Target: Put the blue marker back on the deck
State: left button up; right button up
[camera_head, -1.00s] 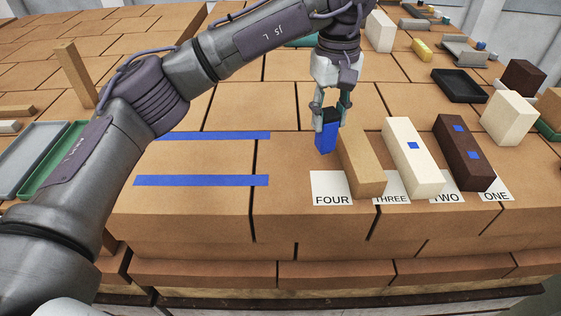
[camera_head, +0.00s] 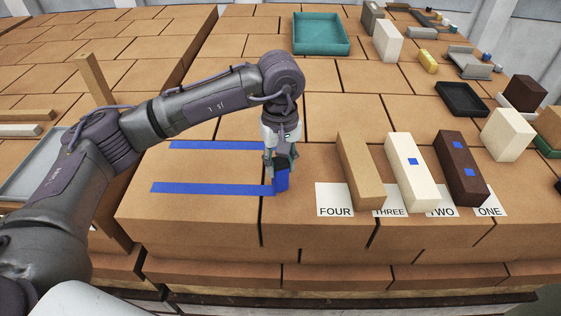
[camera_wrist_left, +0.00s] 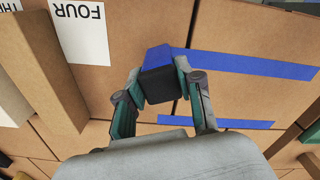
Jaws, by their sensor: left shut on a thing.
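The blue marker (camera_head: 282,180) is a small upright block, blue with a dark end. My left gripper (camera_head: 281,160) is shut on it, pointing down at the brick deck (camera_head: 220,215). The marker is at the right end of the front blue strip (camera_head: 210,189), left of the FOUR card (camera_head: 335,199). The left wrist view shows the marker (camera_wrist_left: 158,60) between the fingers (camera_wrist_left: 157,90), its blue part beside a strip end. I cannot tell whether its base touches the deck. My right gripper is not in view.
A second blue strip (camera_head: 215,145) lies behind. To the right stand a tan block (camera_head: 360,170), a cream block (camera_head: 410,175) and a dark brown block (camera_head: 462,170) by numbered cards. A teal tray (camera_head: 320,35) lies at the back. Deck between strips and FOUR is clear.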

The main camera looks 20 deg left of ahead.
pick_arm(q)
jog(key=shift+f+p, duration=0.3)
jog(key=shift+f, duration=0.6)
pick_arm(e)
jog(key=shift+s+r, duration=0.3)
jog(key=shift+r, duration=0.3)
pick_arm(q)
jog(key=shift+f+b, duration=0.15)
jog(key=shift+b, duration=0.15)
jog(key=o, duration=0.9)
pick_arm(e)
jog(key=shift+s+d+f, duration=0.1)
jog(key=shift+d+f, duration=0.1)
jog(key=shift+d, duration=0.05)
